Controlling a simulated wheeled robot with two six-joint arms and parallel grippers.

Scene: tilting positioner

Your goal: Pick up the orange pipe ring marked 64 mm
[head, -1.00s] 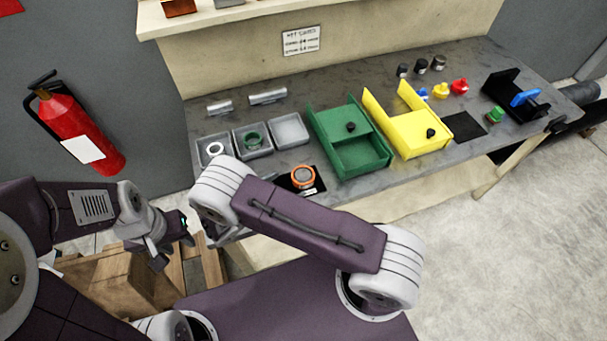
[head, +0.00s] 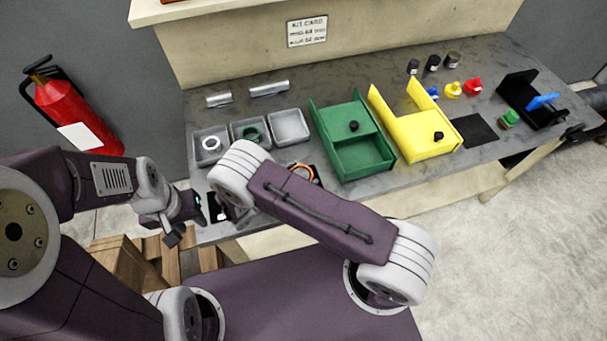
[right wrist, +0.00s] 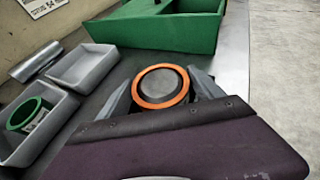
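The orange ring (right wrist: 152,104) lies around a dark grey round centre in the right wrist view. No size mark on it is readable. In the head view only a bit of the orange ring (head: 303,167) shows, because my right arm covers the rest. My right gripper (right wrist: 160,80) is open, with one finger on each side of the ring; whether they touch it I cannot tell. The right fingers are hidden in the head view. My left gripper (head: 187,220) is open and empty, off the bench's front left corner.
Grey trays stand left of the ring, one holding a green ring (head: 253,133) and one a white ring (head: 211,144). A green bin (head: 362,155) is close on the right, then a yellow bin (head: 425,143). Silver tubes (head: 268,89) lie behind the trays.

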